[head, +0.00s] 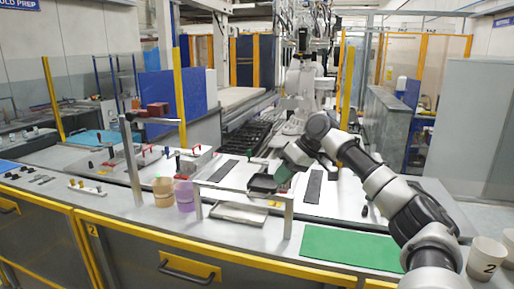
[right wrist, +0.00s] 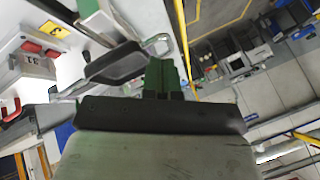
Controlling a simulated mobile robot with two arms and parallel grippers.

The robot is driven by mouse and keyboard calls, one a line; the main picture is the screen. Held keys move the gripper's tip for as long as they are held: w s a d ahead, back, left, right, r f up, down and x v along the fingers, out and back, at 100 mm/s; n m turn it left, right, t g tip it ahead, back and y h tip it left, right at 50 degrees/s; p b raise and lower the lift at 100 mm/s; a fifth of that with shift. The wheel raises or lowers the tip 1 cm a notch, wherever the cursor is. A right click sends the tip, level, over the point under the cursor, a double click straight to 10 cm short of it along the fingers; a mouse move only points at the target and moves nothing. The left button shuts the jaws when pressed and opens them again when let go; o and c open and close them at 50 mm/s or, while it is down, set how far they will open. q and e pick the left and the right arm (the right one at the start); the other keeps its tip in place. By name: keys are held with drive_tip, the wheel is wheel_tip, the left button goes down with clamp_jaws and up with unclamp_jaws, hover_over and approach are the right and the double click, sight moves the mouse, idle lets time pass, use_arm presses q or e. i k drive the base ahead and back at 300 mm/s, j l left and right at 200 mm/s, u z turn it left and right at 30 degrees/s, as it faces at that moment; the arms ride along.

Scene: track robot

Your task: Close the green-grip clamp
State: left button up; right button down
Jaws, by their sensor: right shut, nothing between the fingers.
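My right gripper (head: 283,175) is above the white bench in the middle of the head view, beside a small dark tray (head: 261,184). Its green fingers (right wrist: 164,74) are shut and empty in the right wrist view. The dark tray (right wrist: 116,62) lies close to the left of the fingertips there. Clamps with red handles (head: 167,152) stand left of centre on the bench. Red handles (right wrist: 32,48) also show at left in the right wrist view. My left gripper is not in view.
A metal frame (head: 288,216) stands at the bench front over a silver tray (head: 239,213). Orange (head: 163,190) and purple (head: 185,195) containers stand left of it. A green mat (head: 350,247) lies front right, near a white cup (head: 485,257). A tall post (head: 133,162) stands at left.

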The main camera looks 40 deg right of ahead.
sight(264, 165)
drive_tip(key=i+l, duration=0.2)
drive_tip(key=l, duration=0.15)
drive_tip(key=i+l, duration=0.45)
drive_tip(key=l, duration=0.3)
drive_tip(key=i+l, duration=0.2)
drive_tip(key=l, duration=0.15)
